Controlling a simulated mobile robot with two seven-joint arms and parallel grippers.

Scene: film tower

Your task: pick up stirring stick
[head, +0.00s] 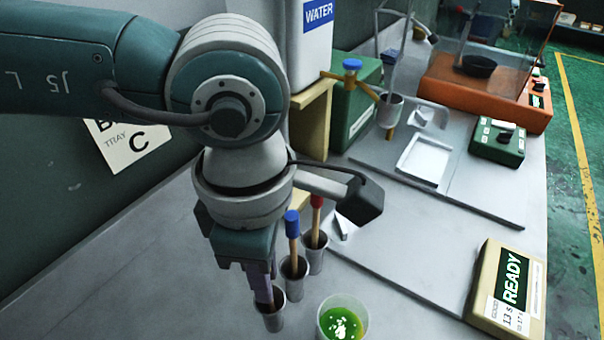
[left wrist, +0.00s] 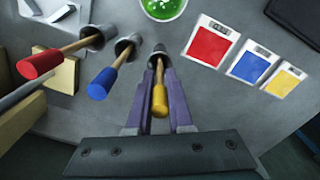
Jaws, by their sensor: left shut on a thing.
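Three stirring sticks stand in grey metal cups. The yellow-capped stick (left wrist: 160,101) is in the nearest cup (head: 274,320) in the head view. My left gripper (head: 262,287) points down at this cup and is shut on the yellow-capped stick; its purple fingers (left wrist: 159,78) lie on both sides of it in the left wrist view. The stick's lower end is still inside the cup; its cap is hidden in the head view. The blue-capped stick (head: 292,228) and red-capped stick (head: 316,208) stand behind, leaning in their cups. My right gripper is not in view.
A beaker of green liquid (head: 343,318) stands close to the right of the cups. A READY box (head: 507,290) sits at the right edge. A white water container (head: 308,45) on a wooden stand is behind. Colour cards (left wrist: 211,42) lie beside the beaker.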

